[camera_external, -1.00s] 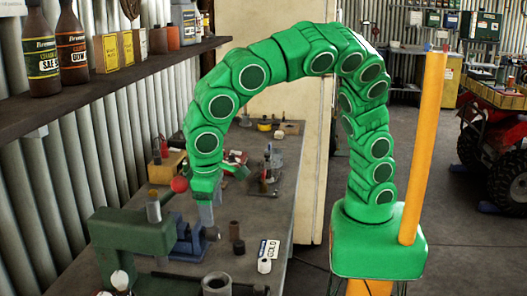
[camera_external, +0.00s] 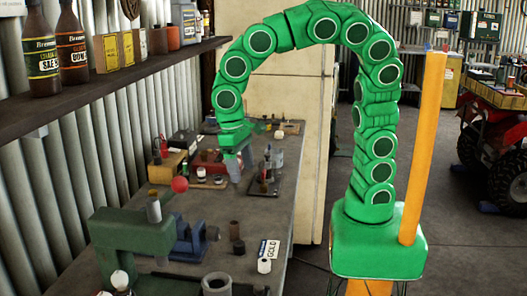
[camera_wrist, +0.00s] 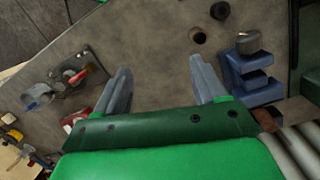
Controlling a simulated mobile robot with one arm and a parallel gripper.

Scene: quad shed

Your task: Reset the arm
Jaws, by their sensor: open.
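My green arm arches over the workbench (camera_external: 235,205) from its base at the right. My gripper (camera_external: 235,172) hangs above the back half of the bench, pointing down. In the wrist view my gripper (camera_wrist: 160,85) shows two grey fingers spread wide apart, with only bare bench top between them. It is open and holds nothing.
A blue vise (camera_external: 190,238) and a green press (camera_external: 130,240) stand on the near part of the bench. A shelf of bottles (camera_external: 110,85) runs along the left wall. A red quad (camera_external: 495,140) stands at the right.

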